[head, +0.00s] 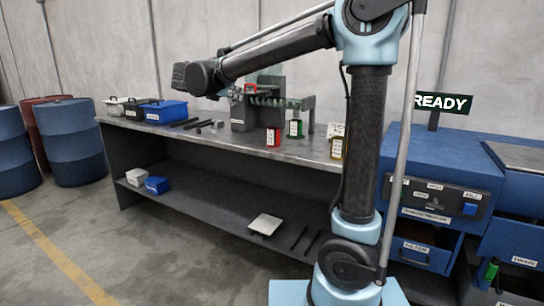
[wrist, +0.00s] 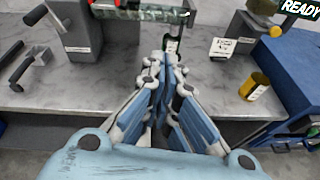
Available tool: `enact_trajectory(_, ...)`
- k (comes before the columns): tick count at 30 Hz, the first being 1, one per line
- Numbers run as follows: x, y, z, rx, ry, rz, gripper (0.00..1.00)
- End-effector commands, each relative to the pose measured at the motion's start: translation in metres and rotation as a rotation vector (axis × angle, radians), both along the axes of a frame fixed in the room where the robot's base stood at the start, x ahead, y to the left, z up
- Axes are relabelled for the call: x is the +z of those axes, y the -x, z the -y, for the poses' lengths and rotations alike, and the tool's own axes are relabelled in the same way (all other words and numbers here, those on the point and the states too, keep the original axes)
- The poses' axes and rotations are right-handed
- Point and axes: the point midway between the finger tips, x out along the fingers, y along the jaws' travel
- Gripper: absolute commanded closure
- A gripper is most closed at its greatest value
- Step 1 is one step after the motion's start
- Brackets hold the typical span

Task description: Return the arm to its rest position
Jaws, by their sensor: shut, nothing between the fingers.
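My arm reaches left from its upright column in the head view, out over the workbench (head: 225,136). Its dark wrist end is well above the bench top. The fingers cannot be made out there. In the wrist view my gripper (wrist: 166,66) points forward over the grey bench top (wrist: 220,82). Its blue-grey fingers come together at the tips and hold nothing. A dark green labelled container (wrist: 172,46) stands beyond the fingertips, partly hidden by them.
On the bench stand a grey fixture (wrist: 96,30), a red container (head: 273,137), a green one (head: 295,129) and a yellow one (wrist: 256,84). The blue cabinet (head: 450,165) with a READY sign (head: 443,102) stands right.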

Motion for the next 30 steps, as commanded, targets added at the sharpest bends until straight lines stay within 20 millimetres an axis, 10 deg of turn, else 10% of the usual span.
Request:
enact_trajectory(14, -0.07, 0.037, 0.168, -0.333, -0.438, -0.02, 1.0)
enact_trajectory(30, -0.203, 0.175, 0.317, -0.992, -1.106, 0.099, 1.0)
